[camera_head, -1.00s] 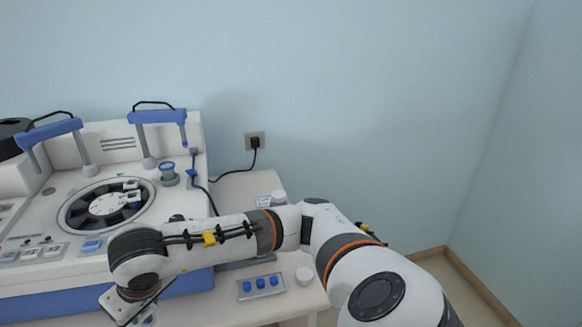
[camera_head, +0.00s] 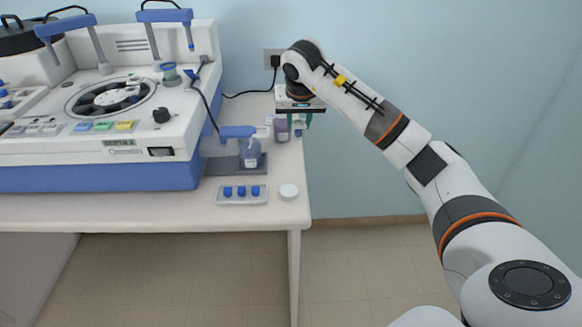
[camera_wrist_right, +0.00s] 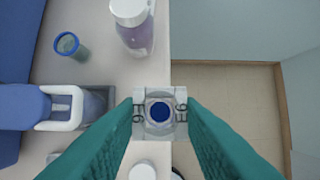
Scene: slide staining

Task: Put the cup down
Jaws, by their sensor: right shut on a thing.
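My right gripper (camera_head: 300,118) is above the table's right edge with its teal fingers pointing down. In the right wrist view, the fingers are shut on a small cup (camera_wrist_right: 160,111) with a round dark blue top, seen from above. The cup lines up with the table edge, with floor visible beyond it to the right. In the head view it is small and mostly hidden by the fingers, so I cannot tell its exact height. My left gripper is not in view.
A purple bottle with a white cap (camera_wrist_right: 134,32) stands close by on the table. A blue-rimmed container (camera_wrist_right: 67,44) is left of it. The staining machine (camera_head: 90,178) fills the left.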

